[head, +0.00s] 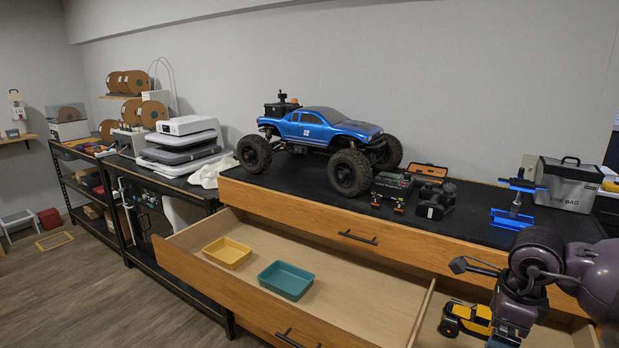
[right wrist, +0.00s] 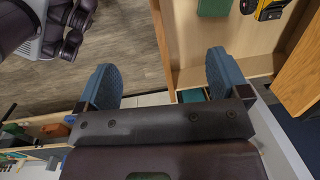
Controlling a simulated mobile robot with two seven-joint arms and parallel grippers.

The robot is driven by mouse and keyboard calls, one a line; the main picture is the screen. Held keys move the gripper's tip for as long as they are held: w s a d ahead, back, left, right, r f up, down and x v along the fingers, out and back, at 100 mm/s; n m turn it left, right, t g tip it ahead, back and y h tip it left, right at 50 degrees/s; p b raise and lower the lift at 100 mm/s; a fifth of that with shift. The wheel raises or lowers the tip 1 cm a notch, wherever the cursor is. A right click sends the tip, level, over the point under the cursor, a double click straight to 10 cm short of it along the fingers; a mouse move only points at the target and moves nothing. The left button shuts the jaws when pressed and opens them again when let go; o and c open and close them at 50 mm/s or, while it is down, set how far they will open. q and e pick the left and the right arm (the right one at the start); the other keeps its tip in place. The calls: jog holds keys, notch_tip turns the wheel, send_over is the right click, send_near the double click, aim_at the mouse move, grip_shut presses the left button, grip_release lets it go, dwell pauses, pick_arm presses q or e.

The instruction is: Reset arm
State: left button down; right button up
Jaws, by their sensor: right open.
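My right arm (head: 560,270) reaches in from the right over the right part of the open drawer; its fingers are hard to make out in the head view. In the right wrist view my right gripper (right wrist: 165,85) is open, with two blue fingers wide apart and nothing between them. Floor and the edge of a wooden drawer (right wrist: 240,70) show beyond the fingers. My left gripper is not seen. The blue RC crawler (head: 318,130) stands on the black worktop (head: 290,182), apart from my arm.
The open drawer (head: 350,290) holds a yellow tray (head: 228,253), a teal tray (head: 286,280) and, behind a divider, a yellow vehicle (head: 468,318) close to my right arm. A blue stand (head: 514,205) and a grey bag (head: 568,185) stand on the worktop's right.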

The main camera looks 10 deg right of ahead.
jog(key=s+a+f+m+t+y+b, duration=0.1)
jog(key=a+f+m+t+y+b, duration=0.15)
jog(key=a+m+y, duration=0.35)
jog(key=s+a+f+m+t+y+b, duration=0.1)
jog(key=a+f+m+y, duration=0.1)
jog(key=a+f+y, duration=0.4)
jog(key=s+a+f+m+t+y+b, duration=0.15)
jog(key=a+m+y, duration=0.25)
jog(key=a, duration=0.4)
jog(key=d+f+m+t+h+b, duration=0.4)
jog(key=f+m+t+h, duration=0.6)
jog(key=m, duration=0.9)
pick_arm(q)
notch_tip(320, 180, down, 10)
jog(key=b, duration=0.1)
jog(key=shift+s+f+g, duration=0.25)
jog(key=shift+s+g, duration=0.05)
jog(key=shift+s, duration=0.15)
pick_arm(e)
jog(key=s+d+f+m+g+h, duration=0.2)
jog(key=s+f+m+h, duration=0.1)
jog(key=s+f+m, duration=0.2)
jog(key=s+d+f+m+g+h, duration=0.2)
jog(key=s+f+m, duration=0.3)
jog(key=f+m, duration=0.4)
notch_tip(320, 180, down, 2)
jog(key=shift+s+f+g+h, duration=0.15)
jog(key=shift+s+g+h, duration=0.05)
jog(key=shift+g+h, duration=0.35)
